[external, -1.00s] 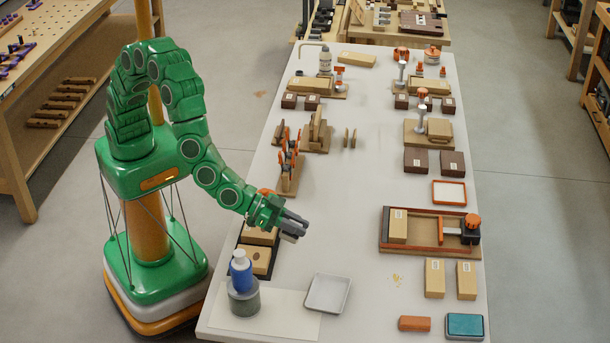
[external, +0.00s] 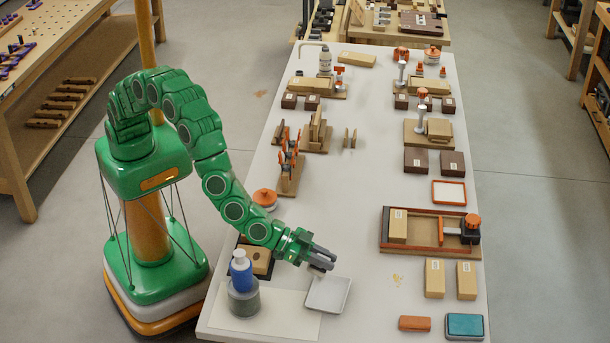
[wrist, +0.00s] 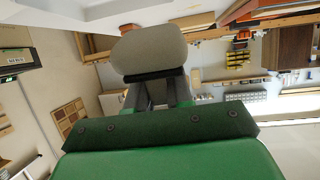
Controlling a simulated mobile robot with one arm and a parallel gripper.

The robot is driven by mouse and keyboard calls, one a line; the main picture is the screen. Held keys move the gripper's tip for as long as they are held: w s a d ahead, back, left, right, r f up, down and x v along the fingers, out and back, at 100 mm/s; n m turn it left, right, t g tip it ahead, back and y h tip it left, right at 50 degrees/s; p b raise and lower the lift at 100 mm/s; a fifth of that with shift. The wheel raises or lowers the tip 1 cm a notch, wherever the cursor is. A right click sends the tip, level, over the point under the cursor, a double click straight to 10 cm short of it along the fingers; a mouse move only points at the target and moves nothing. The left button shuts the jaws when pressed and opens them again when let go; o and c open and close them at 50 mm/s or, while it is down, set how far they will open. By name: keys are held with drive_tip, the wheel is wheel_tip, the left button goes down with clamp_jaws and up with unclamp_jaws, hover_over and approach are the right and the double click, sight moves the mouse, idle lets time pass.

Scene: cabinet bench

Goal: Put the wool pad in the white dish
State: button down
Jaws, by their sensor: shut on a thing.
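My gripper (external: 322,259) is shut on the wool pad, a rounded grey pad (wrist: 150,50) that fills the space beyond the fingers in the wrist view. In the external view the pad is small and hard to tell from the grey fingers. The white dish (external: 327,294), a shallow square tray, lies on the bench near the front. My gripper is over the dish's far edge in the picture; its exact height above it cannot be told. The dish looks empty where it shows.
A jar with a blue bottle (external: 242,285) stands left of the dish on a pale sheet (external: 283,318). An orange-topped round item (external: 265,198) is beside my forearm. A wooden clamp tray (external: 420,247) and wooden blocks (external: 434,278) lie to the right. Bench between them is mostly clear.

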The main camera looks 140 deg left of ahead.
sight(326, 273)
drive_tip(key=shift+w+a+f, duration=0.1)
drive_tip(key=shift+w+f, duration=0.45)
drive_tip(key=shift+w, duration=0.05)
drive_tip(key=shift+w+a+f, duration=0.1)
drive_tip(key=shift+w+f, duration=0.35)
drive_tip(key=shift+f, duration=1.45)
drive_tip(key=shift+f, duration=0.1)
drive_tip(key=c, duration=1)
unclamp_jaws()
drive_tip(key=shift+f, duration=0.1)
drive_tip(key=shift+s, duration=0.1)
